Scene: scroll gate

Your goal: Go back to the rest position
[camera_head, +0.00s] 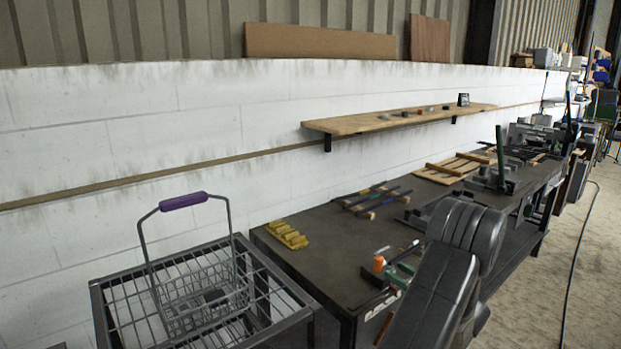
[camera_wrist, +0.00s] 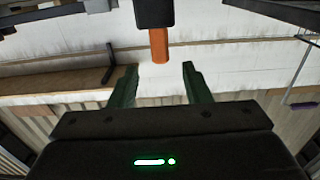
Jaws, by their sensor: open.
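My gripper (camera_wrist: 160,82) shows in the wrist view with its two green fingers apart and nothing held between them. Beyond the fingers is a black block with an orange peg (camera_wrist: 158,46), apart from both fingers. In the head view the orange peg (camera_head: 378,263) is near the front edge of the dark workbench (camera_head: 325,250). Green parts that look like my gripper's fingers (camera_head: 401,273) are just right of it, low over the bench. My dark arm reaches in from the lower right and hides part of the bench.
A wire basket (camera_head: 205,300) with a purple handle stands on a metal rack at the lower left. Yellow blocks (camera_head: 287,234), rods (camera_head: 377,197) and a wooden frame (camera_head: 452,167) lie on the bench. A wall shelf (camera_head: 400,118) holds small items. Open floor (camera_head: 540,260) lies at right.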

